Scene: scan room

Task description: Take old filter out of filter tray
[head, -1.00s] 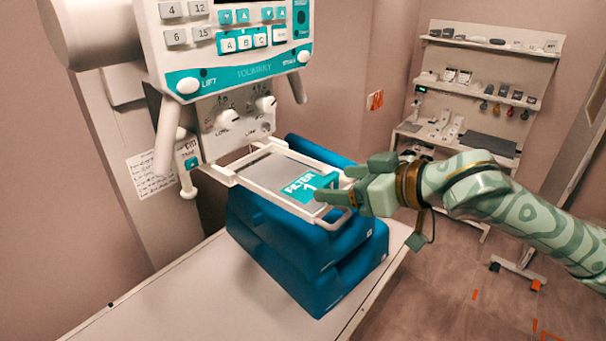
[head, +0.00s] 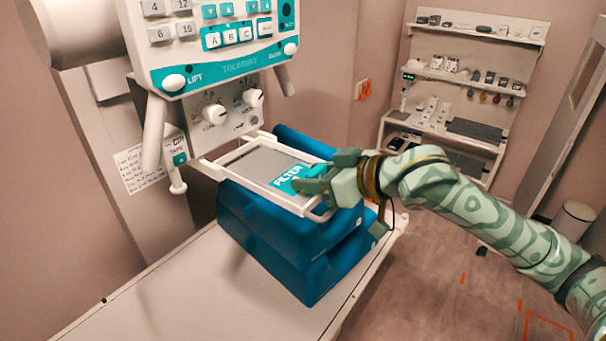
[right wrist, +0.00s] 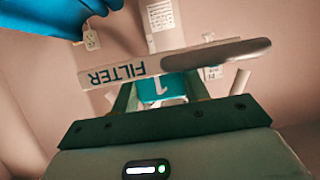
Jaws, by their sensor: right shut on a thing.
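The old filter (head: 262,163) is a grey plate with a teal end label reading FILTER. It lies in the white filter tray (head: 228,155), a frame that sticks out below the machine's knobs, above blue cushions. My right gripper (head: 312,181) is shut on the filter's teal label end at the tray's near right side. In the right wrist view the teal label (right wrist: 155,92) with a "1" shows between my fingers, behind the tray's white edge (right wrist: 130,72) marked FILTER. My fingers partly hide the label in the head view. My left gripper is not in view.
The white machine panel (head: 215,50) with buttons and knobs hangs over the tray. Stacked blue cushions (head: 285,250) stand on the white table (head: 170,290) under it. A shelf unit (head: 470,75) with small items stands at the back right. The table's front left is clear.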

